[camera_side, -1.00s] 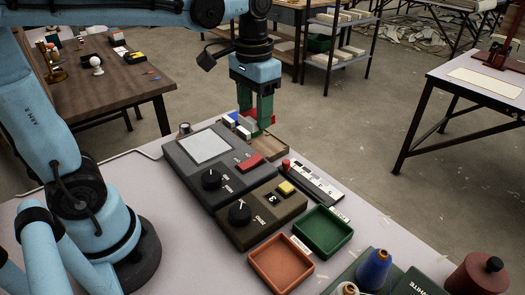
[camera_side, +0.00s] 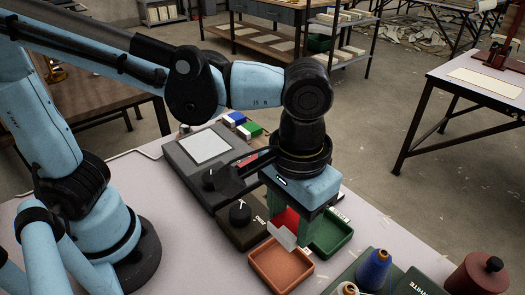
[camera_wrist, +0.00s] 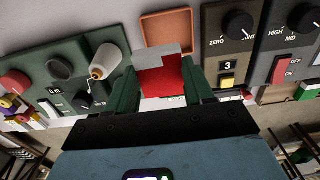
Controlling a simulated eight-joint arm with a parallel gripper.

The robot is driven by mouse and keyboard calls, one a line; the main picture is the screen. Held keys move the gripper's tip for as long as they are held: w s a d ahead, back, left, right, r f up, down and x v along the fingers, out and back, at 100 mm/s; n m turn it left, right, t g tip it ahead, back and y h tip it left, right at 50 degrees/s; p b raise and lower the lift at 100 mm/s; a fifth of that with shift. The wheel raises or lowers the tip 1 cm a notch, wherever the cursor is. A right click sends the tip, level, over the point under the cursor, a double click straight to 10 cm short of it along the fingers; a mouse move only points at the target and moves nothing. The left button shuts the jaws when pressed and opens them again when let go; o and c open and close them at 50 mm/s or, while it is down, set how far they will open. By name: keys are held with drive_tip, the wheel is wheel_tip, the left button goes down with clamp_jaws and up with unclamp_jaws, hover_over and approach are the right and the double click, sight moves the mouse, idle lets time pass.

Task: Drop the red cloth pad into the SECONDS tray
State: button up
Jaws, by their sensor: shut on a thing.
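My gripper (camera_side: 290,230) has green fingers and is shut on the red cloth pad (camera_side: 287,218), which has a pale grey part at its lower end. The pad also shows between the fingers in the wrist view (camera_wrist: 160,82). It is held in the air around the inner edges of two trays. The orange tray (camera_side: 262,281) lies just in front of the pad in the side view, and the green tray (camera_side: 338,244) is to its right, partly hidden by my gripper. The orange tray also shows beyond the pad in the wrist view (camera_wrist: 167,17). I cannot read which tray is marked SECONDS.
A dark control box (camera_side: 187,157) with a knob and pale panel stands behind, with a second knob box (camera_side: 228,229) beside it. Blue and green coloured blocks (camera_side: 238,118) lie at the back. A blue thread cone (camera_side: 374,268) and a dark red spool (camera_side: 478,277) stand at front right.

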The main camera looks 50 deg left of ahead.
wheel_tip(320, 180, down, 6)
idle(0.6)
drive_tip(key=shift+s+d, duration=0.1)
drive_tip(key=o, duration=1.1)
drive_tip(key=shift+r, duration=0.15)
wheel_tip(320, 180, up, 12)
drive_tip(key=shift+f, duration=0.1)
drive_tip(key=w+a+f+t, duration=0.3)
drive_tip(key=a, duration=0.8)
drive_tip(key=w+a+f+t, duration=0.3)
drive_tip(key=a+t, duration=0.1)
drive_tip(key=a, duration=0.7)
